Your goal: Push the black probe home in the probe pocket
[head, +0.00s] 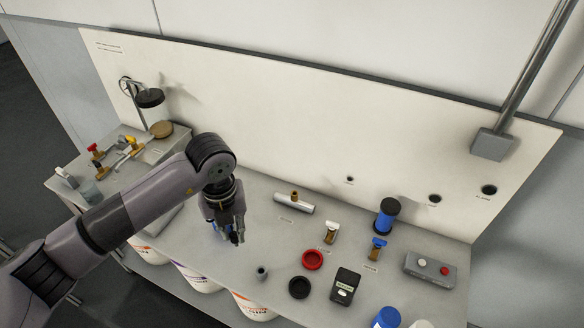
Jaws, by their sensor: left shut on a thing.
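My left gripper (238,238) points down over the bench, left of its middle. No other probe can be made out. I cannot pick out the probe pocket for certain. A small grey cup-like socket (262,273) stands on the bench just right of and nearer than the gripper, apart from it. My right gripper is out of view.
A red ring (312,260), a black ring (299,288) and a black meter (345,287) lie right of the gripper. A silver cylinder (294,203) lies behind. A blue-and-black cylinder (387,216) and a grey button box (430,268) are farther right. The back panel (300,130) bounds the bench.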

